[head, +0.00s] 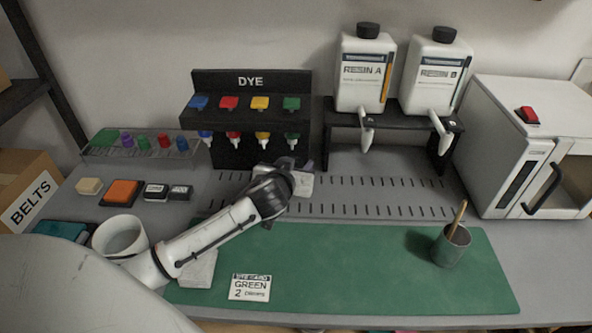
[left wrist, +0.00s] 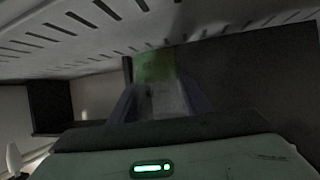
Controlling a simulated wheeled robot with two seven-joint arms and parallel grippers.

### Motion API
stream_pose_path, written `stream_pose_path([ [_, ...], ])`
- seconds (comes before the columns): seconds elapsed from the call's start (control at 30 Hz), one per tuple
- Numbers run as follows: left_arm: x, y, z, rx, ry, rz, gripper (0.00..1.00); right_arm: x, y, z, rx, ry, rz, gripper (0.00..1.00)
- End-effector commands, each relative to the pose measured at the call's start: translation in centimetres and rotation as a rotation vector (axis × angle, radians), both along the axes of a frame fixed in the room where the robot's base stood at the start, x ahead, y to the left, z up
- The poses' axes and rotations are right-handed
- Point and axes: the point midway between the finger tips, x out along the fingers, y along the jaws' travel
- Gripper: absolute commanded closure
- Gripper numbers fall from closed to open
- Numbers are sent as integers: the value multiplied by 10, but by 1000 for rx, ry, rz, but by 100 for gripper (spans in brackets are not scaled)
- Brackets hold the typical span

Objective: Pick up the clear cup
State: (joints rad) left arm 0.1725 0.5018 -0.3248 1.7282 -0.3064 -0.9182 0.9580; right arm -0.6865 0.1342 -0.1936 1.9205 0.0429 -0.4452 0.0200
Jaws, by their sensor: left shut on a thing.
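My left gripper (head: 300,172) is in front of the dye rack, low over the slotted strip, its fingers mostly hidden by its own wrist in the head view. In the left wrist view its two fingers (left wrist: 160,103) are closed on a pale, see-through thing that looks like the clear cup (left wrist: 158,98). Green shows at its far end; I cannot tell whether that is dye inside or something behind. The cup cannot be made out in the head view. My right gripper is not in view.
The dye rack (head: 250,81) has blue, red, yellow and green dispensers. Resin bottles (head: 362,90) stand on a black stand at right. A grey cup with a wooden stick (head: 451,250) stands on the green mat (head: 345,262). A dye card (head: 250,287) reads "GREEN 2".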

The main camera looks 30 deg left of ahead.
Motion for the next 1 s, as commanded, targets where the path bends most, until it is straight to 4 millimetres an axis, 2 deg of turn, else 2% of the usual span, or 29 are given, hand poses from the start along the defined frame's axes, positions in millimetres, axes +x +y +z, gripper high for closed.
stream_pose_path([
  [0.1,1,0,16,-2,-4,0,84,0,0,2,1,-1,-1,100],
  [0.37,1,0,44,-2,-4,0,84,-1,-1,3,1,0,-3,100],
  [0.67,-28,-18,41,-2,0,-1,84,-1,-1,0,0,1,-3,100],
  [1.0,-69,-43,41,-4,0,-1,84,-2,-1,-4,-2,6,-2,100],
])
